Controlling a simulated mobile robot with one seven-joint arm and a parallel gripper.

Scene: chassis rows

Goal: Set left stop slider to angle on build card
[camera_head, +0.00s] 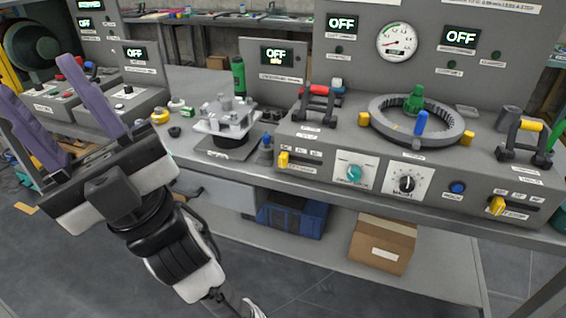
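A yellow slider knob (284,160) sits near the left end of its slot on the front face of the grey console (455,198). Small labels are beside it, too small to read. A second yellow slider knob (497,206) is at the right end of the same face. No build card can be made out for certain; a white text strip (505,5) at the top right is cut off. My gripper (34,76) is at the left, its two purple fingers wide apart and empty. It is well left of the left slider, apart from it.
A ring fixture (440,138) with a blue handle (421,122) stands on the console. Red-handled (318,91) and yellow-handled (531,126) clamps flank it. A teal dial (354,174), a black dial (407,184) and a blue button (457,188) lie between the sliders. A white-plated fixture (229,121) stands left of the console.

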